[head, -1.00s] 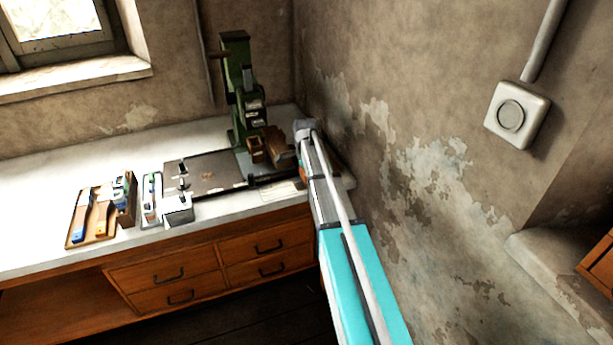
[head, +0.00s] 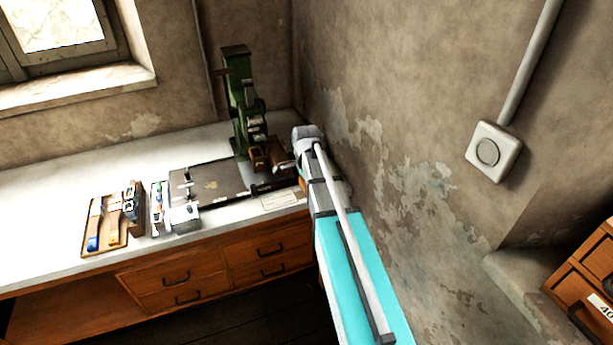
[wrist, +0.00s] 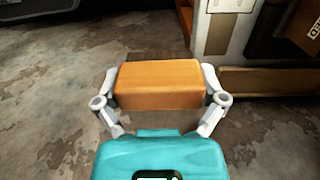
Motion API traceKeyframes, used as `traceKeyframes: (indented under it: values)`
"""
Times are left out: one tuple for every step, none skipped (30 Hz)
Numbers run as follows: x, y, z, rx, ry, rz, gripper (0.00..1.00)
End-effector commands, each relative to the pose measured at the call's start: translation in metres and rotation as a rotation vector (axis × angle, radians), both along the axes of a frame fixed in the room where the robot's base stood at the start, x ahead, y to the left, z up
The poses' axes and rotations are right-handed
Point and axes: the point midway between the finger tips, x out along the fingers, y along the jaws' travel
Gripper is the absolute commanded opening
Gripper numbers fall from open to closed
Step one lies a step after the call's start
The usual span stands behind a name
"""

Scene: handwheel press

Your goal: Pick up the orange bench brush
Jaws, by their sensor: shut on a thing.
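In the wrist view my gripper (wrist: 160,77) is shut on an orange block-shaped thing, which I take to be the orange bench brush (wrist: 158,97). One pale finger presses on each end of it.
A white-topped bench (head: 60,183) carries a green press (head: 240,95), a dark plate (head: 212,182) and a wooden tray (head: 89,246) with blue- and orange-ended tools. A peeling wall (head: 400,130) stands close to my arm's right. A wooden drawer cabinet (head: 590,270) is at far right.

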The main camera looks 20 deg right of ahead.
Motion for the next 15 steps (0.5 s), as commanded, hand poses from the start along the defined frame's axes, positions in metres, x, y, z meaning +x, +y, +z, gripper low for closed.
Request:
traceKeyframes:
  values:
    - [-0.009,0.003,0.006,0.000,0.000,0.000,0.33]
    - [-0.012,0.004,0.007,0.000,0.000,0.000,0.33]
    - [-0.016,0.005,0.009,0.000,0.000,0.000,0.33]
    - [-0.018,0.006,0.010,0.000,0.000,0.000,0.33]
    - [-0.020,0.007,0.010,0.000,0.000,0.000,0.33]
    - [-0.022,0.008,0.011,0.000,0.000,0.001,0.33]
    - [-0.024,0.008,0.012,0.000,0.000,0.001,0.33]
    - [-0.025,0.009,0.012,0.000,0.000,0.001,0.33]
    - [-0.026,0.009,0.013,0.000,0.000,0.001,0.33]
    - [-0.026,0.009,0.013,0.000,0.000,0.001,0.33]
    - [-0.027,0.010,0.013,0.000,0.000,0.001,0.33]
    - [-0.027,0.010,0.013,0.000,0.000,0.001,0.33]
    - [-0.027,0.010,0.013,0.000,0.000,0.001,0.33]
    - [-0.027,0.010,0.013,0.000,0.000,0.001,0.33]
    - [-0.027,0.010,0.013,0.000,0.000,0.001,0.33]
